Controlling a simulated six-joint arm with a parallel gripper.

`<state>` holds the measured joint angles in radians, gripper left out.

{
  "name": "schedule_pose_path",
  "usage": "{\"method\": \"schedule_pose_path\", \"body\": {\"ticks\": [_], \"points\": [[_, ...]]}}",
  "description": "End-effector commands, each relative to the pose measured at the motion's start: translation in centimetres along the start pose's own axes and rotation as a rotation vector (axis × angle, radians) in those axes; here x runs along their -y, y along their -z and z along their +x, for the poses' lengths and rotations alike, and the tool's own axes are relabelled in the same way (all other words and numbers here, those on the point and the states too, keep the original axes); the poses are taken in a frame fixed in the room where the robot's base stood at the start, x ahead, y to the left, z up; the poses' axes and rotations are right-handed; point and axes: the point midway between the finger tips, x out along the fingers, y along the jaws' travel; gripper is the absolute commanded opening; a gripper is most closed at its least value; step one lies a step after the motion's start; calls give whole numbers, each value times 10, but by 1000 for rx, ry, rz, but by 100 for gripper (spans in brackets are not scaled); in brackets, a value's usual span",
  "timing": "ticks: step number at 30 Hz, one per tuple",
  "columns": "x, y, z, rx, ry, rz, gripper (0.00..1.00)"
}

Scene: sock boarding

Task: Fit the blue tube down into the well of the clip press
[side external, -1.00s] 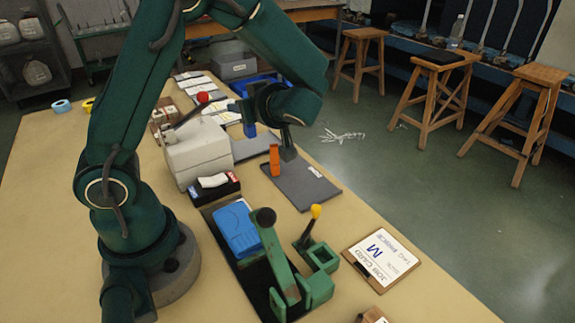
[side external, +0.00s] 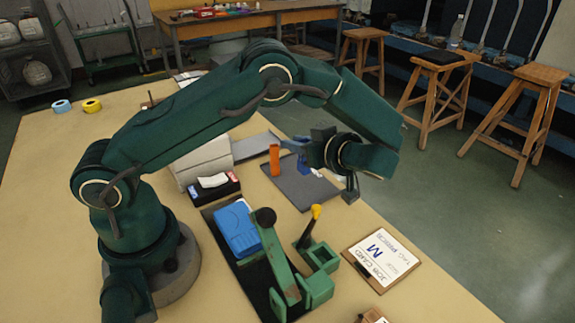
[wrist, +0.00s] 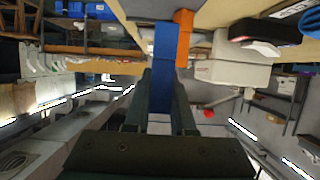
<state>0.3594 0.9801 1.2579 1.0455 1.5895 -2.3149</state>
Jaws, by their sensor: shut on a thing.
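My gripper (side external: 308,145) is shut on the blue tube (side external: 298,154), held up above the grey mat to the right of the upright orange tube (side external: 275,160). In the wrist view the blue tube (wrist: 166,50) sticks out beyond my gripper (wrist: 162,100), with the orange tube (wrist: 184,35) behind it. The clip press appears to be the small green fixture (side external: 322,257) with a square opening and a yellow-knobbed lever, in front of my gripper and apart from the tube. The inside of its well is too small to make out.
A green lever with a black knob (side external: 265,216) and a blue box (side external: 237,229) stand left of the press. A clipboard job card (side external: 381,258) lies to its right. A white machine (side external: 203,160) stands behind, partly hidden by my arm.

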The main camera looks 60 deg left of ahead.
Motion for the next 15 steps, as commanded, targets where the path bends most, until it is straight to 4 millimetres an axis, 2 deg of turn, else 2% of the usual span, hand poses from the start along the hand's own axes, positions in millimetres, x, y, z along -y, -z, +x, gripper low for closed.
{"method": "schedule_pose_path", "body": {"ticks": [5,12,15], "points": [[-3,-8,-1,0,1,2,0],[-3,-36,10,0,1,2,0],[-3,-38,11,1,1,0,0]]}}
